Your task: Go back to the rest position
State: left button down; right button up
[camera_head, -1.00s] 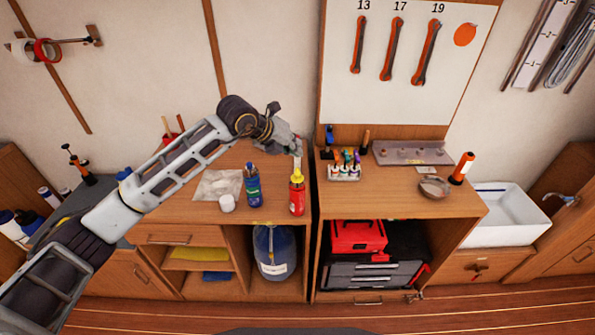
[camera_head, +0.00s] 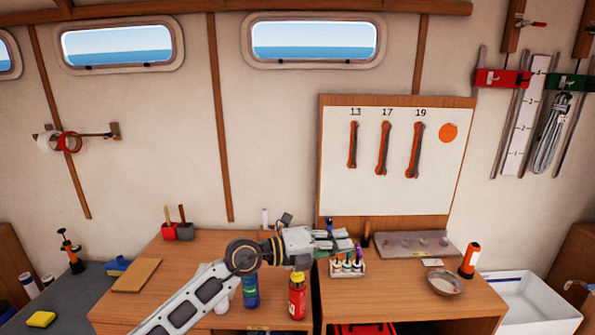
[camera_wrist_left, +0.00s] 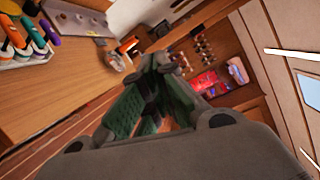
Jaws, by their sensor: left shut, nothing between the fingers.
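My left arm reaches in from the bottom of the head view, and its gripper (camera_head: 343,245) points to the right above the worktop, near the gap between the two cabinets. The fingers are shut with nothing held. In the left wrist view the green-padded fingers (camera_wrist_left: 150,110) show close up, clear of the worktop things. My right gripper is not in view.
A rack of coloured pens (camera_head: 347,266) stands just under my left gripper. A red bottle (camera_head: 297,296) and a blue bottle (camera_head: 250,292) stand below the wrist. A metal bowl (camera_head: 445,284) and an orange flashlight (camera_head: 470,261) stand to the right.

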pick_arm(q)
jog(key=a+r+n+t+h, duration=0.3)
jog(key=a+r+n+t, duration=0.1)
jog(key=r+n+t, duration=0.2)
jog(key=w+a+n+t+y, duration=0.2)
jog(key=a+n+t+y, duration=0.6)
jog(key=n, duration=0.5)
jog(key=s+a+f+n+g+y, duration=0.1)
jog(key=a+f+n+g+y, duration=0.1)
jog(key=a+f+n+y, duration=0.65)
jog(key=s+a+f+n+g+y, duration=0.2)
jog(key=a+f+n+y, duration=0.3)
jog(key=a+f, duration=0.5)
jog(key=s+a+f+n+g+h, duration=0.2)
jog(key=s+f+g, duration=1)
jog(key=s+f, duration=1)
jog(key=s+f+g, duration=0.1)
jog(key=s+f, duration=0.1)
jog(key=f, duration=1.4)
jog(key=s+f, duration=0.2)
jog(key=f, duration=1.3)
jog(key=s+a+f, duration=0.2)
jog(key=s+f, duration=0.8)
jog(key=s, duration=0.1)
jog(key=s+a+f+g, duration=0.1)
jog(key=s+f, duration=0.9)
jog(key=s, duration=0.1)
jog(key=shift+s+a+m, duration=0.2)
jog(key=shift+a+m, duration=0.15)
